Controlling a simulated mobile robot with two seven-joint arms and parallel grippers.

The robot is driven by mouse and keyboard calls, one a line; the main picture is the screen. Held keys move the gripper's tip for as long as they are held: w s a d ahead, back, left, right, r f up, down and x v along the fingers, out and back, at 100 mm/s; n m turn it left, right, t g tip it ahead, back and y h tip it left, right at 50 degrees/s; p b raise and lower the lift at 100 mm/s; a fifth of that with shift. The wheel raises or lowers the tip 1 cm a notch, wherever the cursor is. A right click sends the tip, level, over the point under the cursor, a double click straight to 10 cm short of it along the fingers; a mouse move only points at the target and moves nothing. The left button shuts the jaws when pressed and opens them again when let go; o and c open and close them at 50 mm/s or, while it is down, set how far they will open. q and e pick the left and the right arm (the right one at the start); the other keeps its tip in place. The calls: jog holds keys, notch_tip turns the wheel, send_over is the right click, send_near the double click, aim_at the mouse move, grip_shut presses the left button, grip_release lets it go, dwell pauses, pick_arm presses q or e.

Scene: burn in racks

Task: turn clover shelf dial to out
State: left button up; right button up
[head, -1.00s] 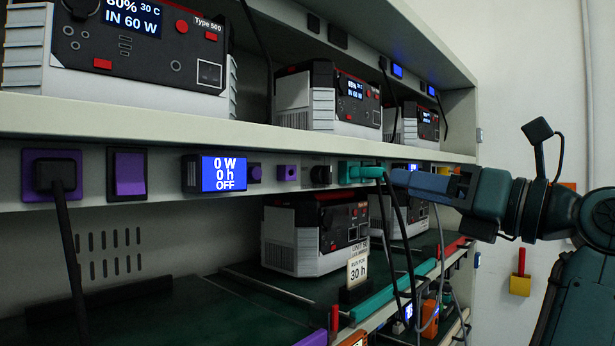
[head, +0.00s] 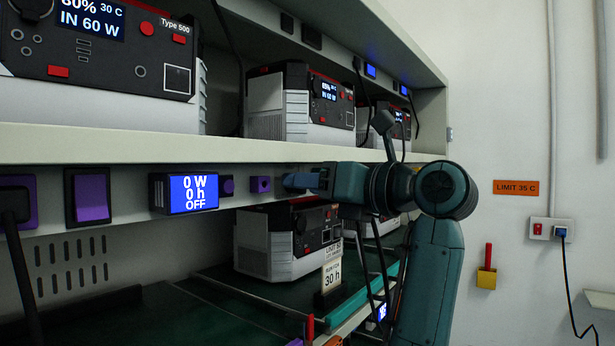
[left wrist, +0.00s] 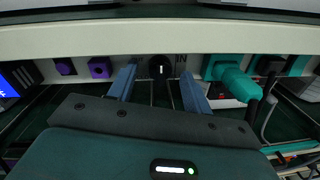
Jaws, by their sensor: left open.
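A black round dial (left wrist: 160,67) sits on the shelf's front rail, with a small pale mark that looks roughly vertical. An "IN" label is to its right; the label to its left is mostly hidden. My left gripper (left wrist: 158,76) is open, with one blue finger on each side of the dial. I cannot tell whether the fingers touch it. In the head view my left gripper (head: 300,181) is at the rail, just right of a small purple socket (head: 260,184), and hides the dial. No clover sign is readable. My right gripper is not in view.
A teal plug (left wrist: 232,80) sticks out of the rail right of the dial. A display (head: 193,193) reads 0 W, 0 h, OFF, beside a purple switch (head: 90,197). Power stations stand on the shelves above and below. Cables hang below the gripper.

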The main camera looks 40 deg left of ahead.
pick_arm(q)
jog(key=shift+a, duration=0.5)
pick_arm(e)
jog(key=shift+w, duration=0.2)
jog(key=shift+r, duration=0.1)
pick_arm(q)
jog(key=c, duration=1)
